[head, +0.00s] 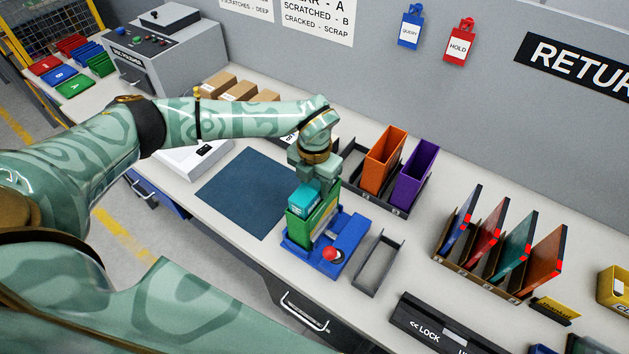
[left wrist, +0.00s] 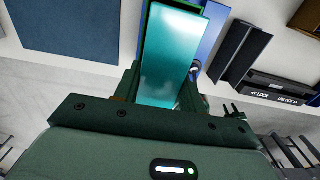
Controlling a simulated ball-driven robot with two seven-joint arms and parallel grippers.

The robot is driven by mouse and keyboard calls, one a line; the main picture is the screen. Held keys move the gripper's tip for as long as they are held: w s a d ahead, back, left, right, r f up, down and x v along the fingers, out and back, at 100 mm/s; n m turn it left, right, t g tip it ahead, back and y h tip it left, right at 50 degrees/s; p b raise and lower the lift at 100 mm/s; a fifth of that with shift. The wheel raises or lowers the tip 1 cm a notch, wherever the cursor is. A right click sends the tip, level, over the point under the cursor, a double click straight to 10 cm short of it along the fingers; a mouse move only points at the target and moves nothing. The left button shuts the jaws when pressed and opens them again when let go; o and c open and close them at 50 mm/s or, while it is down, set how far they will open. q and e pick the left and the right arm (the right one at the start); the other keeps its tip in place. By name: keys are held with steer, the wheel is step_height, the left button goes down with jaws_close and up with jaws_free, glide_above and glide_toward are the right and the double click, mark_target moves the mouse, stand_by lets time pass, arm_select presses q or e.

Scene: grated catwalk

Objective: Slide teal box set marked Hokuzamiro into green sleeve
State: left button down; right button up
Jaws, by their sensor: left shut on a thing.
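The teal box set (head: 304,198) stands at the mouth of the green sleeve (head: 318,224), its lower part inside and its upper part showing. It also shows in the left wrist view (left wrist: 172,55), with a green sleeve edge beyond it. I cannot read its marking. The sleeve stands upright in a blue fixture (head: 349,235) with a red knob (head: 331,254). My left gripper (head: 314,178) comes from above and is shut on the teal box set; its fingers flank the box in the left wrist view (left wrist: 160,85). My right gripper is not in view.
A dark blue mat (head: 245,190) lies left of the fixture. An empty grey rack (head: 379,264) stands just right of it. Orange (head: 384,160) and purple (head: 413,174) sleeves stand behind. Several upright discs or cases fill a rack (head: 480,277) at right. A LOCK panel (head: 436,325) is in front.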

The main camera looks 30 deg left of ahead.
arm_select(q)
steer(key=shift+f+b, duration=0.3)
steer(key=shift+f, duration=0.2)
steer(key=shift+c, duration=1.8)
jaws_free()
steer(key=shift+r, duration=0.1)
step_height(320, 180, up, 8)
steer(key=p, duration=0.7)
